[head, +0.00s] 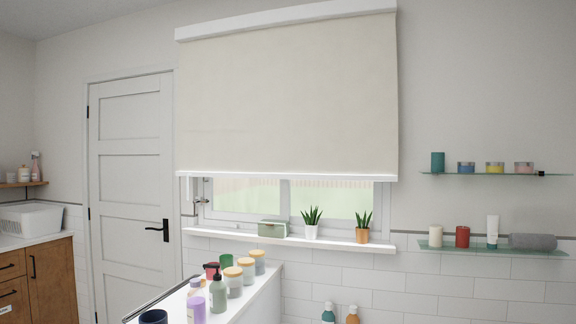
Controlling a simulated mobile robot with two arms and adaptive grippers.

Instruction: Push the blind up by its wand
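The cream roller blind (285,100) hangs flat from a white headrail (285,19) on the wall. It covers the upper part of the window (330,200), and its white bottom bar (290,176) sits a little above the sill. A short pale upright piece (190,188) shows just under the bar's left end; I cannot tell whether it is the wand. Neither of my grippers is in view.
The sill (290,239) holds a green box (272,229) and two potted plants (311,222) (363,228). Below, a white ledge (250,289) carries several bottles and jars. Glass shelves (490,249) are at right, a closed door (130,190) at left.

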